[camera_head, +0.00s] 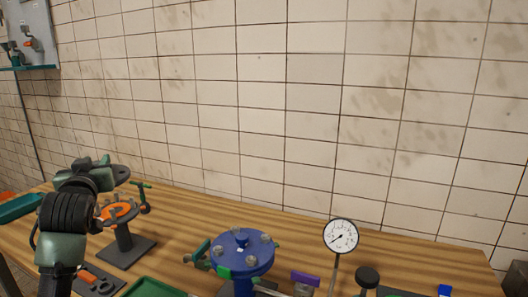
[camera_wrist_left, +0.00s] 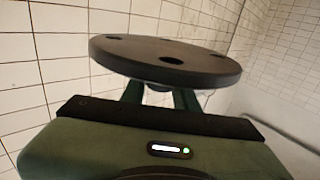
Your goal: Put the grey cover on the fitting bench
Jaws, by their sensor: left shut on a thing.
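My left gripper (camera_head: 106,164) is shut on the grey cover (camera_head: 121,173), a dark flat disc with holes. In the left wrist view the cover (camera_wrist_left: 165,60) spans the width beyond the green fingers (camera_wrist_left: 160,97), held by something under its middle. In the head view the gripper and cover are above and slightly behind a dark stand with an orange top (camera_head: 120,211), apart from it as far as I can tell. The wooden fitting bench (camera_head: 185,245) runs below. My right gripper is not in view.
A blue round flanged fitting (camera_head: 242,254) with bolts stands mid-bench. A white dial gauge (camera_head: 341,236) is to its right. A green T-handled tool (camera_head: 143,196) stands behind the orange-topped stand. A green tray (camera_head: 150,288) is in front. Bare wood shows between them.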

